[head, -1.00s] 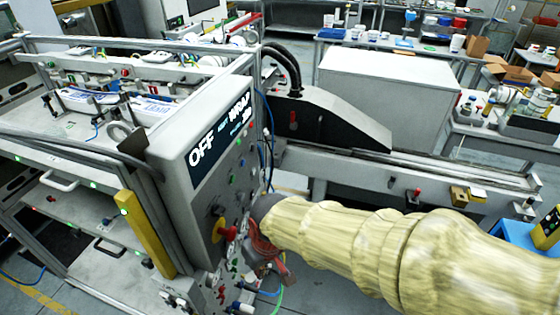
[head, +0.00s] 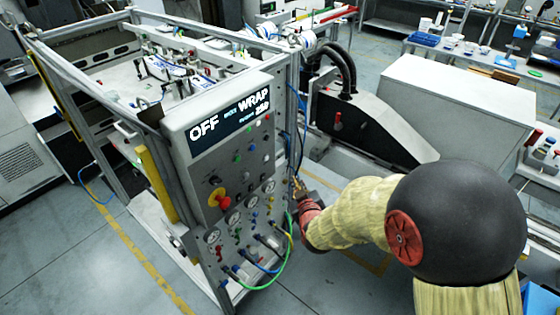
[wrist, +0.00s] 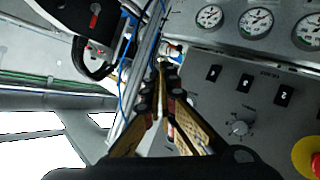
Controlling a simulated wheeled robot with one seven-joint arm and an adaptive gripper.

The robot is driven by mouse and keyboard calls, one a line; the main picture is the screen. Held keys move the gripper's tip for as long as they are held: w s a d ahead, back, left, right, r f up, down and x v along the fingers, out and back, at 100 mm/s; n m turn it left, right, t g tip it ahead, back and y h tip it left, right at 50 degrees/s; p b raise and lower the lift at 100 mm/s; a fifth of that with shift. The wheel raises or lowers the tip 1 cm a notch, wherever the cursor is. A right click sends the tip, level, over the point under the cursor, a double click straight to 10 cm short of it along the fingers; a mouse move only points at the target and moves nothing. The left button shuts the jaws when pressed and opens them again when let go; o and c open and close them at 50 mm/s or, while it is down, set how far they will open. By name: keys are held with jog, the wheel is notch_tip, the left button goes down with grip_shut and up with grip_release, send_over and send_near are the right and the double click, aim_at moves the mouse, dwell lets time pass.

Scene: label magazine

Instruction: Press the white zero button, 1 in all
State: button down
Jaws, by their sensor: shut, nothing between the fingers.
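The grey control panel (head: 220,180) stands on the front of the machine in the head view, with a display reading OFF and WRAP. Small coloured buttons sit below the display. A pale one (head: 266,158) is near the panel's right edge; I cannot read its label or tell whether it is the zero button. My gripper (head: 298,184) is just right of the panel's edge, apart from the buttons as far as I can tell. In the wrist view my gripper (wrist: 162,68) is shut and empty, with the panel face (wrist: 215,110) to its right.
A red-and-yellow emergency stop (head: 219,199) sits on the panel's left part. Gauges (wrist: 256,22) and a knob (wrist: 239,128) show in the wrist view. Blue and green hoses (head: 270,283) loop from the panel's bottom. A metal frame post (head: 291,115) stands beside my gripper.

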aim_at(266, 158)
jog(key=shift+w+r+t, duration=0.35)
jog(key=shift+r+t, duration=0.05)
jog(key=shift+r, duration=0.45)
jog(key=shift+a, duration=0.2)
jog(key=w+a, duration=0.5)
jog(key=a, duration=0.1)
jog(key=shift+w+a+p, duration=0.2)
jog(key=shift+a+p, duration=0.15)
jog(key=shift+a, duration=0.05)
jog(key=shift+w+a, duration=0.1)
dwell(0.9)
jog(key=shift+w+a, duration=0.15)
jog(key=shift+a, duration=0.1)
